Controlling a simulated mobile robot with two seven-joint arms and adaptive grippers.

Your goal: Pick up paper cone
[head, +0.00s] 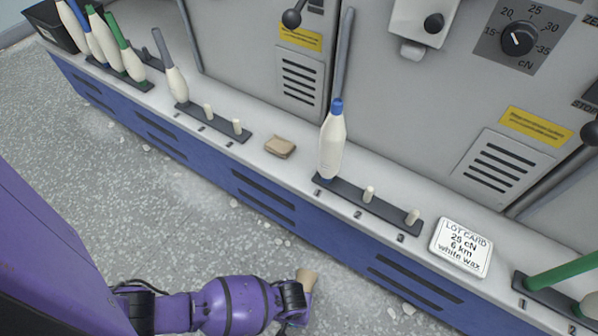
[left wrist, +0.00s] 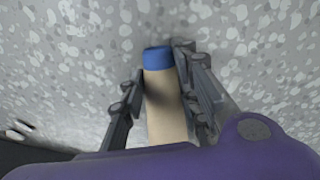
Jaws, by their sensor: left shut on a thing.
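A tan paper cone with a blue end (left wrist: 163,105) is between the two fingers of my left gripper (left wrist: 161,80) in the left wrist view. The fingers lie along both sides of it and are shut on it. In the head view the cone's tan end (head: 307,277) sticks up at my left gripper (head: 298,300), over the speckled floor in front of the blue machine base. The rest of the cone is partly hidden by the gripper there. My right gripper is not in view.
A white ledge (head: 265,134) runs along the machine. It carries dark peg racks (head: 385,207), a white bobbin with a blue top (head: 332,145), a tan block (head: 280,147) and a lot card (head: 461,246). Bobbins and a dark bin (head: 48,27) stand at the far left.

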